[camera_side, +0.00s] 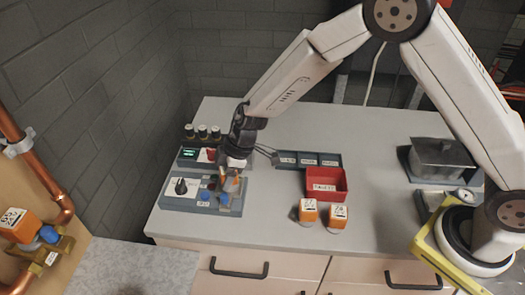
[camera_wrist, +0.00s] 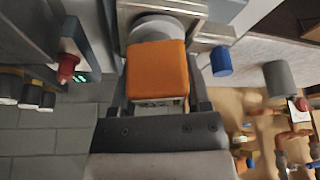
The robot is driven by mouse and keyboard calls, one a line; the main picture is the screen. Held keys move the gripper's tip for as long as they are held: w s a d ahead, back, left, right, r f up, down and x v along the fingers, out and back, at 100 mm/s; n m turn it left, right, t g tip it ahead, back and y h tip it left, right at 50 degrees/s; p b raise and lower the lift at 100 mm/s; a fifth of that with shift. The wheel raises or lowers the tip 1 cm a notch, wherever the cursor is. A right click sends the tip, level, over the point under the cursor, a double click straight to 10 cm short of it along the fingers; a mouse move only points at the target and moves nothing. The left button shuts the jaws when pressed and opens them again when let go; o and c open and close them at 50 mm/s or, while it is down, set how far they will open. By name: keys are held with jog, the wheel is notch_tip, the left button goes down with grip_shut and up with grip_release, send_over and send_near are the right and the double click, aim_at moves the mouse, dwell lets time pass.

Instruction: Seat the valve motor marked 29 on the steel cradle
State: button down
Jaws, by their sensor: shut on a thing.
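My gripper (camera_wrist: 157,98) is shut on an orange valve motor (camera_wrist: 156,70) with a pale round base. Its printed mark is mostly hidden, so I cannot read its number. In the side view my gripper (camera_side: 231,174) holds the motor at the right end of the grey control panel. A grey metal bracket, apparently the steel cradle (camera_side: 236,204), stands there. Metal parts (camera_wrist: 190,10) also show beyond the motor in the wrist view. I cannot tell whether the motor touches the cradle.
Two orange motors (camera_side: 308,211) (camera_side: 338,216) stand before a red tray (camera_side: 326,184). Another orange motor (camera_side: 17,224) sits on brass pipework at left. The control panel (camera_side: 180,204) has a black knob and blue caps. A blue cap (camera_wrist: 220,61) is close beside the held motor.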

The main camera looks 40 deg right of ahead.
jog(key=shift+f, duration=0.1)
grip_release()
jog(key=v, duration=0.7)
jog(key=shift+r, duration=0.4)
jog(key=shift+d, duration=0.1)
jog(key=shift+r, duration=0.1)
dwell(0.6)
